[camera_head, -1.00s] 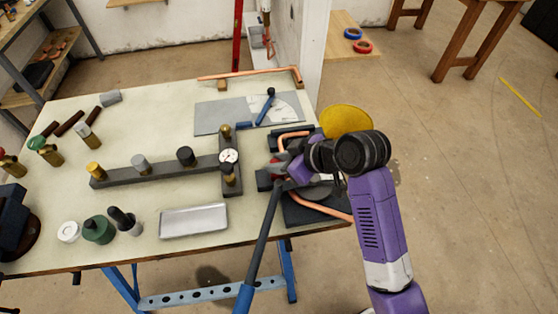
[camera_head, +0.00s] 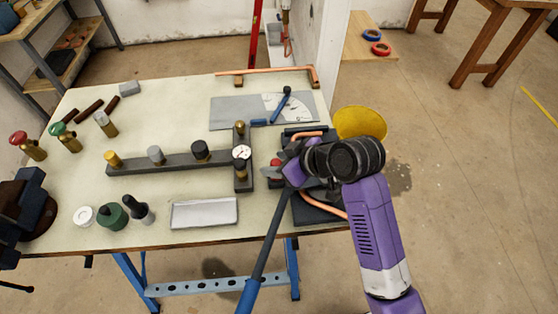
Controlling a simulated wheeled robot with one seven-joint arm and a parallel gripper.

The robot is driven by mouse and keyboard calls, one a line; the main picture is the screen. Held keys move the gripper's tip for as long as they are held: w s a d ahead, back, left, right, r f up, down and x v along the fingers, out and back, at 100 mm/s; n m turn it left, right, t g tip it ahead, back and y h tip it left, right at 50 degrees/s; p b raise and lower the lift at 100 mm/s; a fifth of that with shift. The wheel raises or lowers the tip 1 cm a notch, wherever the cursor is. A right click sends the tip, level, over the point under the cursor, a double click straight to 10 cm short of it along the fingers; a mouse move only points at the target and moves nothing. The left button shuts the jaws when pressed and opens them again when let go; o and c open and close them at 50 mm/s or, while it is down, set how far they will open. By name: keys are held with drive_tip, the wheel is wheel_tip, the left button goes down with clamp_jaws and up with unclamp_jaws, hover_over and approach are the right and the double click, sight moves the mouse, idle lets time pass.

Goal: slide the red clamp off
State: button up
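A small red part (camera_head: 276,163), which looks like the red clamp, shows at the left side of the dark pipe-bending fixture at the table's right end. My gripper (camera_head: 283,173), with grey fingers on a purple wrist, is right at it and covers much of it. I cannot tell whether the fingers touch or grip the red part. A copper pipe (camera_head: 322,203) curves out of the black fixture (camera_head: 312,216) beneath my wrist. A long lever with a blue grip (camera_head: 247,296) reaches from the fixture toward the front, past the table edge.
The grey manifold bar (camera_head: 180,166) with a gauge (camera_head: 241,152) stands just left of my gripper. A shallow white tray (camera_head: 204,213) lies in front of it. A grey plate (camera_head: 235,111) and a copper pipe (camera_head: 265,71) lie behind. A yellow disc (camera_head: 360,123) shows beyond my wrist.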

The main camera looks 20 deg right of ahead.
drive_tip(key=shift+d, duration=0.1)
drive_tip(key=shift+b+v, duration=0.3)
drive_tip(key=shift+v, duration=3.55)
drive_tip(key=w+d+r+m+t+h, duration=0.2)
drive_tip(key=w+d+r+m+t, duration=0.1)
drive_tip(key=w+r+t, duration=0.25)
drive_tip(key=s+a+f+m+h, duration=0.1)
drive_tip(key=s+f, duration=0.1)
drive_tip(key=s, duration=1.5)
drive_tip(key=s+a+f+m+t+h, duration=0.1)
drive_tip(key=s+f, duration=0.1)
drive_tip(key=s, duration=1.6)
drive_tip(key=shift+s+a+f, duration=0.25)
drive_tip(key=shift+a+f, duration=0.1)
drive_tip(key=shift+f, duration=0.05)
